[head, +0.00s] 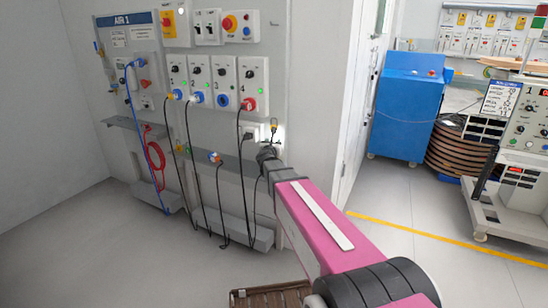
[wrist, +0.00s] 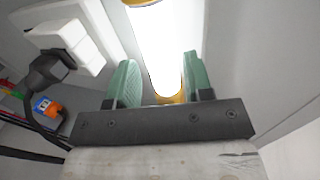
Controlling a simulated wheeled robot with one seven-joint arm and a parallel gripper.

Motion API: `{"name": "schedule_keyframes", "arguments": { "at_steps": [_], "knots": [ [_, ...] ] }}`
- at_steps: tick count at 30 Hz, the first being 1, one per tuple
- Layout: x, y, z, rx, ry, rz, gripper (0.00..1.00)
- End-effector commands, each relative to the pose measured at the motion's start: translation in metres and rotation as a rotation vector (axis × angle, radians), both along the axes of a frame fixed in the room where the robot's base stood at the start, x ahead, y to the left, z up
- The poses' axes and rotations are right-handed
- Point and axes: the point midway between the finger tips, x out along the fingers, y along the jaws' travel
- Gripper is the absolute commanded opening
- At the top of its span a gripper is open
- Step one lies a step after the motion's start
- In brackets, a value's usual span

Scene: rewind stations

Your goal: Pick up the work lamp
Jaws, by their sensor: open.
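The work lamp (wrist: 168,45) is a bright white glowing tube with yellow ends, upright against the grey wall panel in the wrist view. In the head view it shows as a small glow with a yellow top (head: 274,124), partly hidden by my arm. My gripper (wrist: 159,76) is open, with one green finger on each side of the tube's near end. Gaps show between the fingers and the tube, and I cannot tell whether the tube lies fully between them in depth. In the head view my gripper (head: 267,154) is small and dark against the panel.
A white socket block with a black plug (wrist: 48,70) and cable sits left of the lamp; an orange and blue connector (wrist: 45,106) is below it. The panel carries switch boxes (head: 225,80) with hanging cables. A blue cabinet (head: 408,105) stands right; the middle floor is clear.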

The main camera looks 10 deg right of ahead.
Motion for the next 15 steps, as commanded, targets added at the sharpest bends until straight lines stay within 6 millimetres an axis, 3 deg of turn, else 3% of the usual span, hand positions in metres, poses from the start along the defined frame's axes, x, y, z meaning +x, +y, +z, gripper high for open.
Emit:
{"name": "schedule_keyframes", "arguments": {
  "at_steps": [6, 15],
  "knots": [
    [0.033, -0.009, -0.002, 0.000, -0.001, 0.000, 0.47],
    [0.036, -0.011, -0.002, -0.001, 0.000, 0.000, 0.44]
  ]
}}
